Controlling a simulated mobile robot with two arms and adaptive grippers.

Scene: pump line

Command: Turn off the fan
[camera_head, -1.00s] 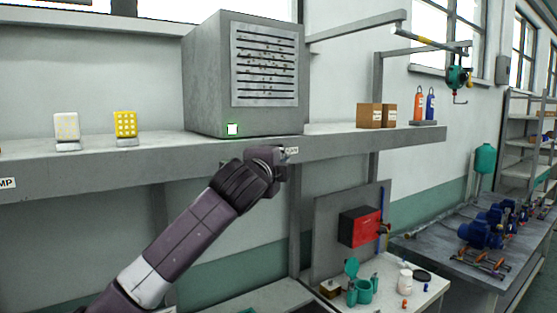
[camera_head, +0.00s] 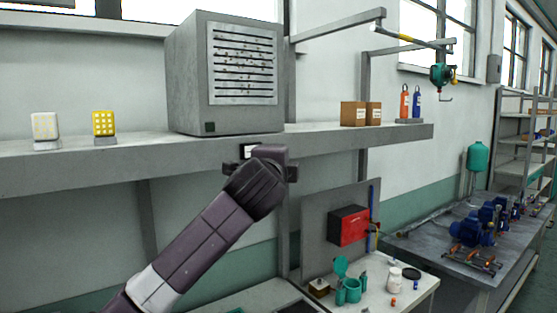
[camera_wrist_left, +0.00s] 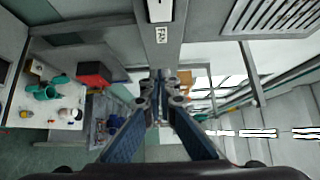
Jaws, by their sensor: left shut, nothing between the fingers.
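The fan is a grey box (camera_head: 225,75) with a slotted front grille, standing on the wall shelf in the head view. The small square indicator (camera_head: 209,127) at its lower front corner is dark. A white switch in a dark frame (camera_head: 249,151) sits on the shelf's front edge, partly hidden by my left arm. The switch also shows at the top of the left wrist view (camera_wrist_left: 160,10), beside a FAN label (camera_wrist_left: 162,35). My left gripper (camera_wrist_left: 160,80) is shut and empty, apart from the switch. Its fingers are mostly hidden behind my wrist in the head view.
A white lamp-like block (camera_head: 45,127) and a yellow one (camera_head: 104,124) stand left on the shelf. Cardboard boxes (camera_head: 354,113) and small bottles (camera_head: 405,104) stand right. A bench (camera_head: 405,300) with a red box (camera_head: 349,226) lies below. Open air surrounds my left gripper.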

